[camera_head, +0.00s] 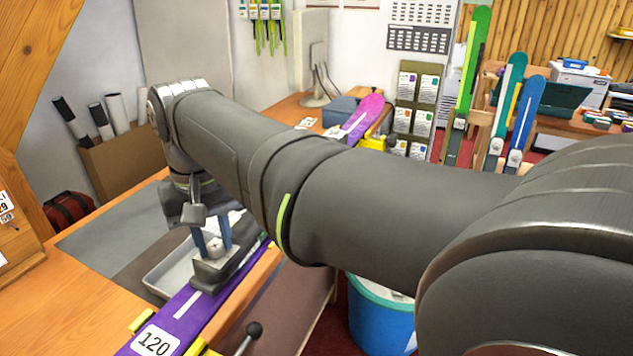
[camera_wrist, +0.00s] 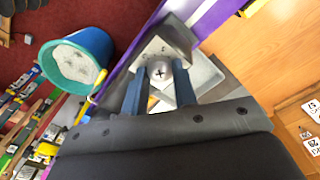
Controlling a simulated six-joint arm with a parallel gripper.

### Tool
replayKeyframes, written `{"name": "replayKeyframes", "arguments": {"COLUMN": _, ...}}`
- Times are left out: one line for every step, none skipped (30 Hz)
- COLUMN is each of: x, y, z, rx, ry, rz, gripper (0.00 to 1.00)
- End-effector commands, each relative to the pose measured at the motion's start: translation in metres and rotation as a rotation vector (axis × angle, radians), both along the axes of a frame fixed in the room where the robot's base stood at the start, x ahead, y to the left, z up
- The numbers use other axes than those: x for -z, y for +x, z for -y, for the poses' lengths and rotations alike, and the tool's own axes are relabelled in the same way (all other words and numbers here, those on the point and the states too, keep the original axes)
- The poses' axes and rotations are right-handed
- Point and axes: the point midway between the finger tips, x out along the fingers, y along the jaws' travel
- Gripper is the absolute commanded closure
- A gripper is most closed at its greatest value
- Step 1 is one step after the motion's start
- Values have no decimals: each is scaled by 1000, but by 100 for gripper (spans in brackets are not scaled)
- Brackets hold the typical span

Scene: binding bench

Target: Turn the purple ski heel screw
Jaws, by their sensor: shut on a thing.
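The purple ski (camera_head: 192,314) lies along the edge of the wooden bench, with a white label reading 120 (camera_head: 155,342) on it. A grey heel piece (camera_head: 218,268) is mounted on the ski. In the wrist view, the silver heel screw (camera_wrist: 160,72) with a cross slot stands at the heel piece (camera_wrist: 183,50). My gripper (camera_head: 212,243) points down over the heel piece. Its two blue fingers (camera_wrist: 160,78) are shut on the screw head, one on each side. The purple ski (camera_wrist: 213,16) also shows in the wrist view.
A grey tray (camera_head: 165,274) lies on the bench beside the ski. A black-knobbed lever (camera_head: 253,330) stands at the bench front. A blue bin (camera_head: 380,318) stands on the floor to the right. Several skis lean upright at the back right.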

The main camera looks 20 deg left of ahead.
Motion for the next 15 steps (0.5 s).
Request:
{"name": "replayKeyframes", "arguments": {"x": -1, "y": 0, "z": 0, "rx": -18, "ry": 2, "rz": 1, "gripper": 97}}
{"name": "replayKeyframes", "arguments": {"x": -1, "y": 0, "z": 0, "rx": -28, "ry": 2, "rz": 1, "gripper": 97}}
{"name": "replayKeyframes", "arguments": {"x": -1, "y": 0, "z": 0, "rx": -40, "ry": 2, "rz": 2, "gripper": 97}}
{"name": "replayKeyframes", "arguments": {"x": -1, "y": 0, "z": 0, "rx": -49, "ry": 2, "rz": 2, "gripper": 97}}
{"name": "replayKeyframes", "arguments": {"x": -1, "y": 0, "z": 0, "rx": -55, "ry": 2, "rz": 2, "gripper": 97}}
{"name": "replayKeyframes", "arguments": {"x": -1, "y": 0, "z": 0, "rx": -63, "ry": 2, "rz": 2, "gripper": 97}}
{"name": "replayKeyframes", "arguments": {"x": -1, "y": 0, "z": 0, "rx": -68, "ry": 2, "rz": 2, "gripper": 97}}
{"name": "replayKeyframes", "arguments": {"x": -1, "y": 0, "z": 0, "rx": -72, "ry": 2, "rz": 2, "gripper": 97}}
{"name": "replayKeyframes", "arguments": {"x": -1, "y": 0, "z": 0, "rx": -77, "ry": 2, "rz": 2, "gripper": 97}}
{"name": "replayKeyframes", "arguments": {"x": -1, "y": 0, "z": 0, "rx": -79, "ry": 2, "rz": 2, "gripper": 97}}
{"name": "replayKeyframes", "arguments": {"x": -1, "y": 0, "z": 0, "rx": -81, "ry": 2, "rz": 2, "gripper": 97}}
{"name": "replayKeyframes", "arguments": {"x": -1, "y": 0, "z": 0, "rx": -82, "ry": 2, "rz": 2, "gripper": 97}}
{"name": "replayKeyframes", "arguments": {"x": -1, "y": 0, "z": 0, "rx": -83, "ry": 2, "rz": 2, "gripper": 97}}
{"name": "replayKeyframes", "arguments": {"x": -1, "y": 0, "z": 0, "rx": -83, "ry": 2, "rz": 2, "gripper": 97}}
{"name": "replayKeyframes", "arguments": {"x": -1, "y": 0, "z": 0, "rx": -83, "ry": 2, "rz": 2, "gripper": 97}}
